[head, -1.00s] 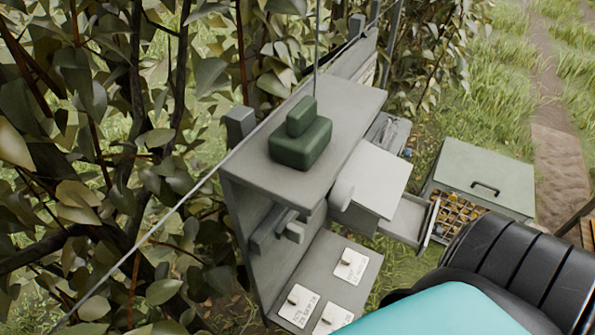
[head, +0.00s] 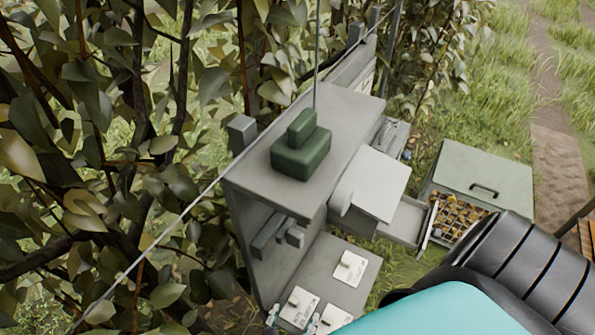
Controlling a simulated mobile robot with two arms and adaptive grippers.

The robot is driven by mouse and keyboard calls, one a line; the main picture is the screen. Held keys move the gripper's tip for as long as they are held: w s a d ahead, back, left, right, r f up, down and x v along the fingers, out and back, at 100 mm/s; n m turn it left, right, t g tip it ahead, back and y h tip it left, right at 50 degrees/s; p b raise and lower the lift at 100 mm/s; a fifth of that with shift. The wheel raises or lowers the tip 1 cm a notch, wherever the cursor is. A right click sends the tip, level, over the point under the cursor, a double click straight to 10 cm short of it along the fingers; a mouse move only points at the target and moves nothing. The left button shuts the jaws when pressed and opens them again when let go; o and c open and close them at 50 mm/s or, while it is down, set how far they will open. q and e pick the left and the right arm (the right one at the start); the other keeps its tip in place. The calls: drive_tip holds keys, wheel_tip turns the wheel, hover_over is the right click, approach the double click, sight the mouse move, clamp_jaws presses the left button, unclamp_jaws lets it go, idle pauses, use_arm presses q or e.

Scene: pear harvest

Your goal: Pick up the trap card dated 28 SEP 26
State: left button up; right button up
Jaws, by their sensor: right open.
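Three white trap cards with small light blocks on them lie on the grey lower shelf (head: 333,246). One card (head: 351,267) is at the back right, one card (head: 301,307) at the front left, and one card (head: 336,317) at the front right, partly cut by my arm. Their dark print is too small to read for sure, so I cannot tell which is dated 28 SEP 26. My right gripper (head: 292,319) is open at the bottom edge; its pale fingertips show on either side of the front left card's lower part. Contact is unclear. My left gripper is not in view.
A dark green box-shaped object (head: 302,150) sits on the upper shelf (head: 345,112), which overhangs the cards. A pale panel (head: 375,185) and an open drawer (head: 407,222) stand at the right. A lidded crate (head: 483,180) is beyond. Foliage fills the left.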

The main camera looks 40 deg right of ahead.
sight(298, 311)
drive_tip(key=p+x, duration=0.1)
drive_tip(key=x, duration=0.3)
drive_tip(key=shift+d+r, duration=0.1)
drive_tip(key=c, duration=0.5)
drive_tip(key=shift+r, duration=0.15)
drive_tip(key=shift+c, duration=0.2)
